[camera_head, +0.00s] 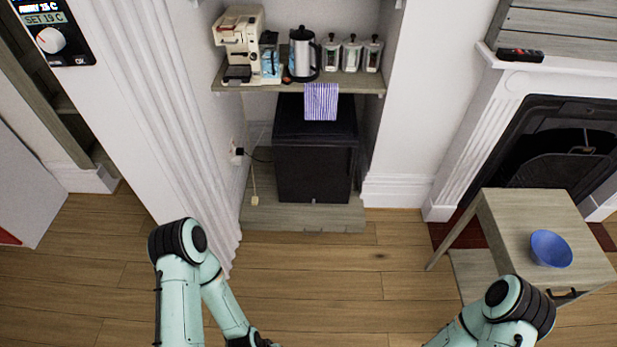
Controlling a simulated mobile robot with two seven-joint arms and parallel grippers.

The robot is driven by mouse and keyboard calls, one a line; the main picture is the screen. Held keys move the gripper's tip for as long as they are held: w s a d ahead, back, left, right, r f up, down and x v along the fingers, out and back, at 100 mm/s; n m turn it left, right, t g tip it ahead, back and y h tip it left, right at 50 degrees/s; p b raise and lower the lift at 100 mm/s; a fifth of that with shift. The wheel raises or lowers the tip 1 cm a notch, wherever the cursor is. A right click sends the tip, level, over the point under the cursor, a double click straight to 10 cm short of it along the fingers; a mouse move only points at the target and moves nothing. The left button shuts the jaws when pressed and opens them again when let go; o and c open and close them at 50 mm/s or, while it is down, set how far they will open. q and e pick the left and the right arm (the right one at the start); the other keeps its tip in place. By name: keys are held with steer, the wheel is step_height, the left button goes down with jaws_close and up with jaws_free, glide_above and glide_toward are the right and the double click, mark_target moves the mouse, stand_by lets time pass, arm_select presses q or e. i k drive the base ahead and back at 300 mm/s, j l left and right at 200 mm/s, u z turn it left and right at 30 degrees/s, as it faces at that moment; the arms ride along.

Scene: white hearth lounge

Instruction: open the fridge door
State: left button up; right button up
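A small black fridge (313,165) stands in the alcove under a shelf, on a low wooden base. Its front faces me and its door looks shut. A thin dark vertical strip, possibly the handle, shows near the right edge of the door. My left arm comes in at the bottom left, its wrist end cut off by the lower edge. My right arm comes in at the bottom right, also cut off. Both arms are well short of the fridge. The fingers of both grippers are out of the frame.
A shelf (350,82) above the fridge holds a coffee machine (240,38), a kettle (303,55), several jars and a hanging striped cloth (321,101). A wooden table (510,225) with a blue bowl (551,249) stands at right. The floor before the fridge is clear.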

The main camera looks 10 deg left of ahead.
mark_target(307, 168)
steer(key=i+j, duration=0.1)
steer(key=i, duration=0.35)
steer(key=i+j+z, duration=0.15)
steer(key=i, duration=0.25)
steer(key=i+j, duration=0.15)
steer(key=i, duration=0.3)
steer(key=i+j+z, duration=0.1)
steer(key=i, duration=0.3)
